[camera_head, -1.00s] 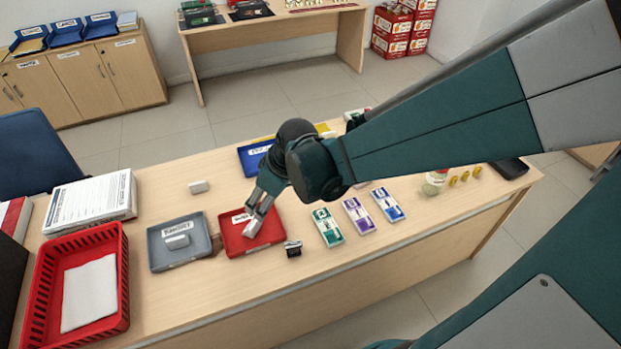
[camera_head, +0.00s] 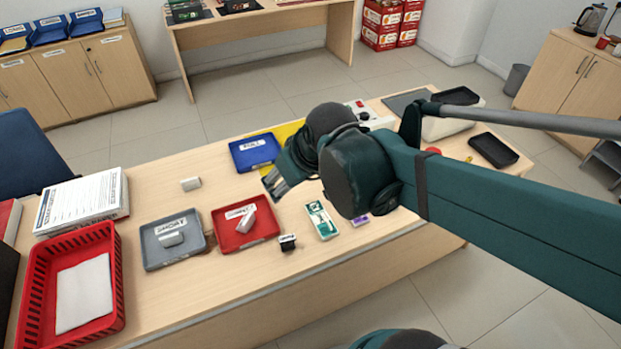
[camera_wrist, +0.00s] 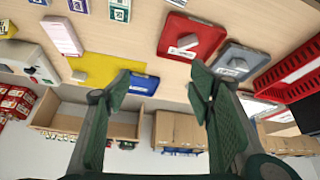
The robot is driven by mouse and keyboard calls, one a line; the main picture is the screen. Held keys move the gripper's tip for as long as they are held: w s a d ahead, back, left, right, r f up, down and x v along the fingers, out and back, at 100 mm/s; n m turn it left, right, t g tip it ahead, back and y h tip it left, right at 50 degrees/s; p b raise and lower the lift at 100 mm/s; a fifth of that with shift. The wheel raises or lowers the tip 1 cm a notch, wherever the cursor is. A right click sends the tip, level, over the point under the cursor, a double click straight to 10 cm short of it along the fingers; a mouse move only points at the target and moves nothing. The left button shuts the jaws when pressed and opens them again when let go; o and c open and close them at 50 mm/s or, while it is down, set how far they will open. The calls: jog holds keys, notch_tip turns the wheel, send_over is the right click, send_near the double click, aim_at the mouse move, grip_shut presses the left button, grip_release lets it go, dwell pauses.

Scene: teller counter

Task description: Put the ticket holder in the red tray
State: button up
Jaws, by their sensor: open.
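A small pale grey block (camera_head: 246,222), which I take to be the ticket holder, lies in the red tray (camera_head: 226,241), tilted beside or over its white label. My gripper (camera_head: 275,185) is open and empty, above the table to the upper right of the red tray and apart from it. In the wrist view my gripper (camera_wrist: 158,88) shows its two fingers wide apart with nothing between them. The red tray (camera_wrist: 168,46) and the block (camera_wrist: 187,41) also show there, beyond the fingertips.
A grey tray (camera_head: 150,261) left of the red one holds a similar block (camera_head: 171,239). Another pale block (camera_head: 190,184) lies on bare table. A blue tray (camera_head: 254,153) is behind, a dark stamp (camera_head: 288,243) in front right. A red basket (camera_head: 112,300) stands at left.

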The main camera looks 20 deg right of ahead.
jog(key=s+d+r+m+t+h, duration=0.1)
jog(key=s+d+r+m, duration=0.1)
jog(key=s, duration=0.4)
jog(key=shift+d+r+m, duration=0.4)
jog(key=shift+d+r, duration=0.35)
jog(key=shift+r, duration=0.15)
